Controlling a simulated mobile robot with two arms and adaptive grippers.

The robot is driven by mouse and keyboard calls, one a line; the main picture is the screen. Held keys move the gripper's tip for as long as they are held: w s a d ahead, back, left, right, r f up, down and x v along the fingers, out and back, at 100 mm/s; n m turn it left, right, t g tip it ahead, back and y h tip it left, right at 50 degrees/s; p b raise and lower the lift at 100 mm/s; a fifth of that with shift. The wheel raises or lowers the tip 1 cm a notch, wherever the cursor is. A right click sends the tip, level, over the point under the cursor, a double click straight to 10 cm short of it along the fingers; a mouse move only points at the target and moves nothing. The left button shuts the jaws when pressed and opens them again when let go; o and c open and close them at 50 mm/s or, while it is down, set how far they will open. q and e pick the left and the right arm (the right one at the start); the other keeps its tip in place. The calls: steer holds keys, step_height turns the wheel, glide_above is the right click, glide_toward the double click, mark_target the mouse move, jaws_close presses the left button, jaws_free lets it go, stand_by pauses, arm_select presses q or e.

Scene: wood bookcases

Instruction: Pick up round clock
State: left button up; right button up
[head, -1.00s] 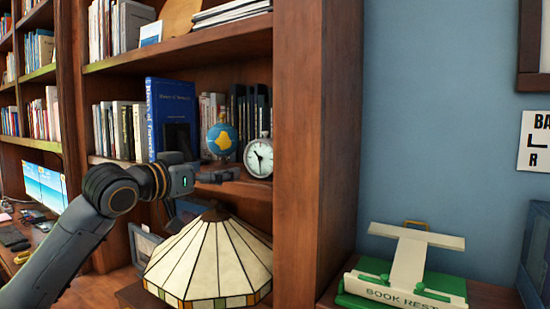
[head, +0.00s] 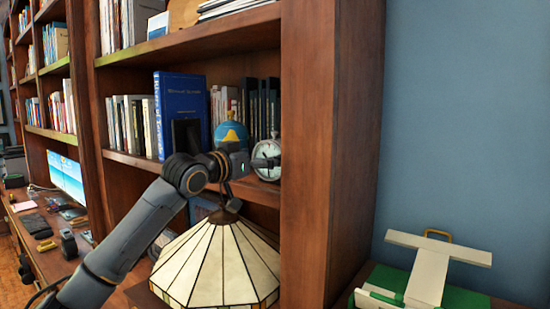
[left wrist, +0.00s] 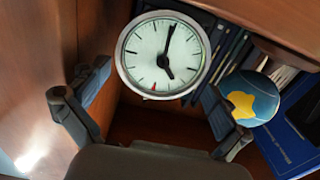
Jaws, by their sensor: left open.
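The round clock (head: 268,152) has a white face and a metal rim. It stands on the middle shelf, close to the right upright of the bookcase. My left gripper (head: 257,163) is in front of it in the head view and hides part of its face. In the left wrist view the clock (left wrist: 163,55) shows whole and tilted, straight ahead of the open fingers of my left gripper (left wrist: 157,85). Nothing is held between the fingers. I cannot tell whether a finger touches the clock. My right gripper is not in view.
A small blue and yellow globe (head: 231,136) stands left of the clock, with books (head: 262,108) behind. A blue book (head: 181,105) stands farther left. A stained-glass lampshade (head: 215,265) is below my arm. The wooden upright (head: 330,150) bounds the shelf on the right.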

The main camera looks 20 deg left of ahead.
mark_target(269, 153)
arm_select(q)
steer(key=p+x, duration=0.3)
steer(key=x, duration=0.1)
steer(key=shift+d+r, duration=0.1)
steer(key=shift+r, duration=0.2)
steer(key=shift+w+d+f, duration=0.1)
steer(key=shift+w, duration=0.25)
steer(key=c, duration=1.1)
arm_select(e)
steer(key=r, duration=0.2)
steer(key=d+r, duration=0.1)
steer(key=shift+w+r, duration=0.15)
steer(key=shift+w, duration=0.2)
